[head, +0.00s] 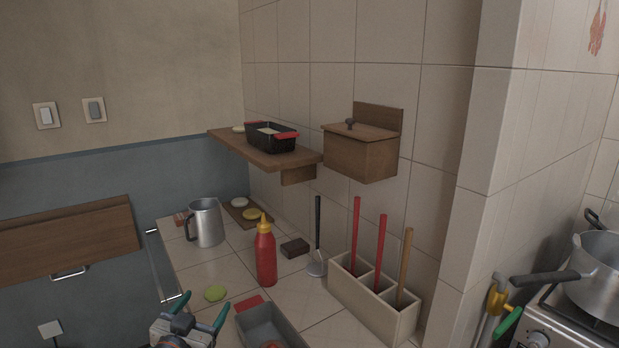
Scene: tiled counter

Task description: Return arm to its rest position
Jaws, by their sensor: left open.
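My left gripper (202,311) shows at the bottom edge, left of centre, with its two teal-tipped fingers spread apart and nothing seen between them. It is over the near left end of the tiled counter (205,271), just left of a grey tray (242,318). Part of the gripper body is cut off by the bottom of the picture. My right gripper is not seen.
A red sauce bottle (266,255), a metal mug (207,222) and a utensil holder (378,307) stand on the counter. A wooden shelf (232,146) bears a black pan (268,140). A pot (598,275) sits on the stove at the right.

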